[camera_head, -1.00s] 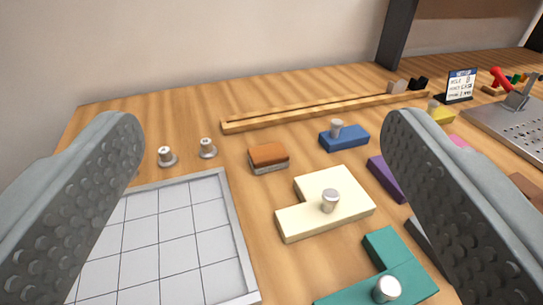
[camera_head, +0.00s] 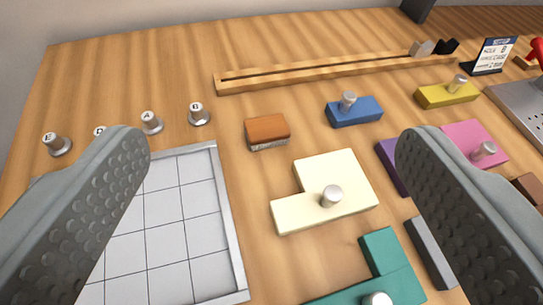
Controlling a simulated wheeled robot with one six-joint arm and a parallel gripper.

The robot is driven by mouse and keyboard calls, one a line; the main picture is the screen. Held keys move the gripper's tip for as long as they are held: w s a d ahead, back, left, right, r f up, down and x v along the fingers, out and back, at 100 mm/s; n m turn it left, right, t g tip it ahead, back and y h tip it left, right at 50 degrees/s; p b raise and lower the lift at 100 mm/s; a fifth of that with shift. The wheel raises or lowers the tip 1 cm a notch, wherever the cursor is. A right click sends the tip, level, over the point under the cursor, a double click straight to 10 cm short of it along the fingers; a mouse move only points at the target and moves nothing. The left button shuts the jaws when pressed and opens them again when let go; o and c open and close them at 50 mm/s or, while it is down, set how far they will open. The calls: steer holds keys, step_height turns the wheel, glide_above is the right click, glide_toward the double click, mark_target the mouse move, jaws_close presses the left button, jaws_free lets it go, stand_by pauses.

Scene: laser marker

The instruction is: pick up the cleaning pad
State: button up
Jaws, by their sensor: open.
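The cleaning pad (camera_head: 267,131) looks like a small block with an orange-brown top and a grey underside. It lies flat on the wooden table, above the cream piece and just right of the grid tray's upper corner. My gripper (camera_head: 272,145) is open and empty, its two grey dimpled fingers wide apart at the left and right of the view. The pad shows between the fingers, apart from both, and nothing hides it.
A white grid tray (camera_head: 228,222) lies at left. Lettered metal pegs (camera_head: 199,114) stand behind it. Knobbed blocks are close by: cream (camera_head: 325,190), blue (camera_head: 354,112), teal (camera_head: 385,262), yellow (camera_head: 446,95), pink (camera_head: 468,142). A wooden rail (camera_head: 330,73) runs behind the pad.

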steer(key=w+f+n+g, duration=0.1)
steer(key=w+f+g, duration=0.1)
steer(key=w+g, duration=0.55)
steer(key=w+f+n+g, duration=0.1)
steer(key=w+f+g, duration=0.3)
steer(key=w, duration=0.6)
steer(key=g, duration=0.2)
glide_above(269, 133)
steer(key=shift+n, duration=0.4)
steer(key=f, duration=1.1)
steer(key=shift+s, duration=0.3)
steer(key=shift+w+f, duration=0.2)
steer(key=shift+f, duration=1.15)
steer(key=shift+w+f, duration=0.15)
steer(key=shift+f, duration=1.15)
steer(key=c, duration=1.2)
steer(key=shift+r, duration=0.15)
step_height(269, 133, up, 10)
steer(key=shift+f, duration=0.1)
